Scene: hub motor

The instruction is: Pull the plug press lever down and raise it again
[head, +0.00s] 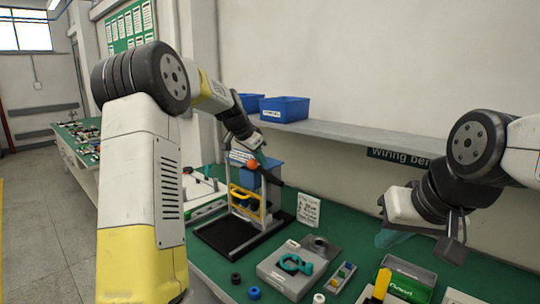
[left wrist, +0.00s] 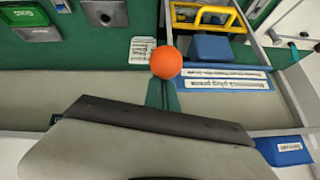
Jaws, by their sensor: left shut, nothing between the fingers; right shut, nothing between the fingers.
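The plug press (head: 245,200) stands on the green bench, with a blue upper body, a yellow guard frame (head: 246,203) and a black base. Its lever ends in an orange ball knob (head: 253,164), which is high on the press. My left gripper (head: 260,158) is shut and empty, close to the knob. In the left wrist view, the knob (left wrist: 166,62) appears just beyond the tip of my left gripper (left wrist: 162,92); I cannot tell whether they touch. The lever's arm is mostly hidden. My right gripper (head: 420,242) is shut and empty above the bench's right part.
A grey fixture with a teal part (head: 293,264) and a green box (head: 408,281) stand on the bench right of the press. A white card (head: 308,210) stands beside the press. Blue bins (head: 284,109) sit on the shelf (head: 350,138) behind.

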